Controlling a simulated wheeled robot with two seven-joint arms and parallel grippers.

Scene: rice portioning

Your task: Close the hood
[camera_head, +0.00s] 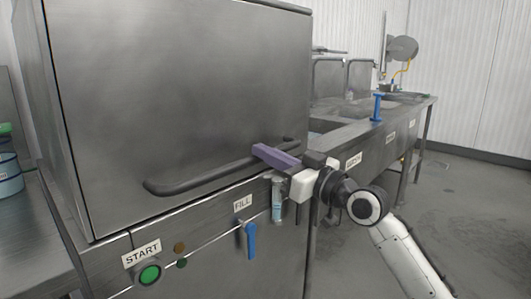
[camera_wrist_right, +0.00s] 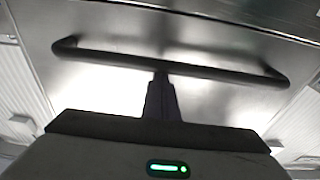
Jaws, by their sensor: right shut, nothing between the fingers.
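The hood (camera_head: 170,90) is a large brushed-metal box on the left and middle of the head view. It is down, with its lower edge close to the control panel and no clear gap visible. A dark bar handle (camera_head: 205,178) runs along its lower front; it also shows in the right wrist view (camera_wrist_right: 205,68). My right gripper (camera_head: 262,152) is shut and empty, with its purple fingers at the right part of the handle. In the right wrist view the fingertips (camera_wrist_right: 161,78) overlap the handle's middle; contact is unclear. My left gripper is not in view.
Below the hood, the front panel has a green START button (camera_head: 149,274) and a blue FILL lever (camera_head: 251,240). A metal sink counter (camera_head: 365,128) with a blue-handled fitting (camera_head: 377,107) extends to the back right. Blue containers (camera_head: 9,175) stand at far left. The right floor is open.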

